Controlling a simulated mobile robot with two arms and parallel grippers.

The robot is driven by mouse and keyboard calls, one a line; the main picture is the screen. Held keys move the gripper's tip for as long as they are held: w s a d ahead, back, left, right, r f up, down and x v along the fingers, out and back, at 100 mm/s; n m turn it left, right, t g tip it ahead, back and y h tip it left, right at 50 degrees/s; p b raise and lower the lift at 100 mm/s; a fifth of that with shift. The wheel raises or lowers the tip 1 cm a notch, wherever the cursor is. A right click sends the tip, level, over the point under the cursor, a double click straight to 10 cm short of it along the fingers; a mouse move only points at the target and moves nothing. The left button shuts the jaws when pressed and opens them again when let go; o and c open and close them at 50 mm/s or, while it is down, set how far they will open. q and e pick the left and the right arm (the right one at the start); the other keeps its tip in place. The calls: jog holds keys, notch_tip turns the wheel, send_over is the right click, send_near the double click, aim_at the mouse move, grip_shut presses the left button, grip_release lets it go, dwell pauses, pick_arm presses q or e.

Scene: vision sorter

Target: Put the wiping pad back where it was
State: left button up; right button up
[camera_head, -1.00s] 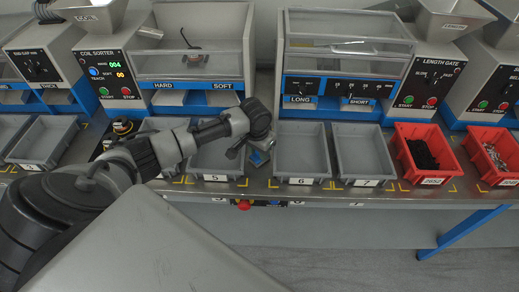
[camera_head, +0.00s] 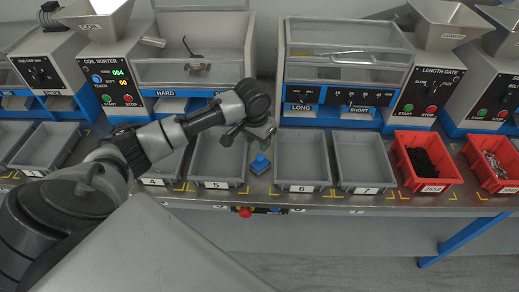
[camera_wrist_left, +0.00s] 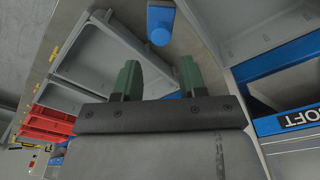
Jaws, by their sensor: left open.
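The wiping pad, a small blue block with a knob-like top (camera_head: 261,163), rests on the bench between grey bins 5 and 6. My right gripper is not in view.
Bin 5 (camera_head: 218,183) and bin 6 (camera_head: 304,187) flank the pad closely and look empty. Red bins with dark parts (camera_head: 437,180) and metal parts (camera_head: 507,184) stand to the right. The coil sorter (camera_head: 112,78) and length gate (camera_head: 437,85) line the back.

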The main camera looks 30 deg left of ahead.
pick_arm(q)
jog(key=shift+s+r, duration=0.15)
jog(key=shift+r, duration=1.3)
